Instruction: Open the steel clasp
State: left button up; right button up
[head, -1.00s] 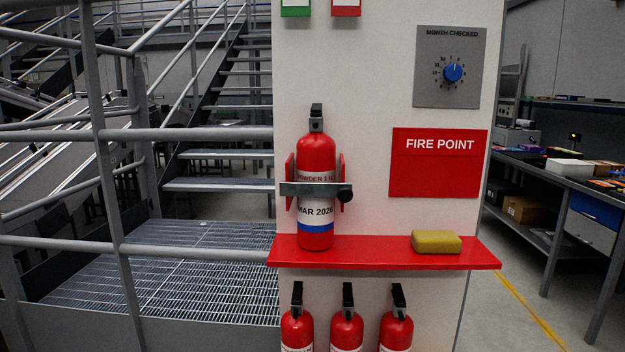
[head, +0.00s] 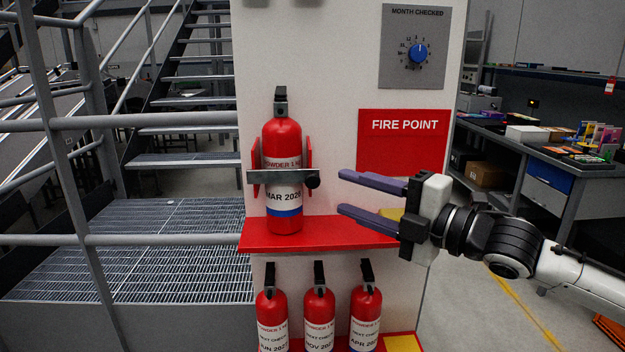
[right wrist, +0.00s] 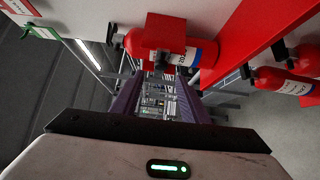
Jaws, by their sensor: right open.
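The steel clasp (head: 258,177) is a grey bar lying across the front of a red fire extinguisher (head: 283,150). It has a black knob (head: 312,180) at its right end and appears closed. The extinguisher stands upright on a red shelf (head: 300,238), between red bracket sides. My right gripper (head: 342,192) is open and empty, its purple fingers pointing left, with the tips a little right of the knob and apart from it in the picture. The right wrist view shows the extinguisher (right wrist: 200,50) ahead of the fingers; the clasp is hard to make out there. My left gripper is out of view.
A yellow block (head: 390,214) on the shelf is partly hidden behind my right gripper. A red FIRE POINT sign (head: 400,145) and a blue dial (head: 417,53) are on the white panel. Several extinguishers (head: 319,322) stand below. Grey railings (head: 150,122) are at left, a workbench (head: 550,170) at right.

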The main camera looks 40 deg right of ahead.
aim_at(316, 182)
jog(key=b+x, duration=0.2)
jog(key=x, duration=0.3)
jog(key=shift+w+f+b, duration=0.1)
jog(key=shift+w+b, duration=0.05)
jog(key=shift+b, duration=0.25)
jog(key=shift+b+x, duration=0.5)
jog(key=shift+x, duration=0.35)
jog(key=shift+w+d, duration=0.15)
jog(key=shift+w, duration=0.1)
jog(key=shift+p+x, duration=1)
jog(key=shift+x, duration=0.05)
jog(key=shift+w, duration=0.15)
jog(key=shift+c, duration=0.3)
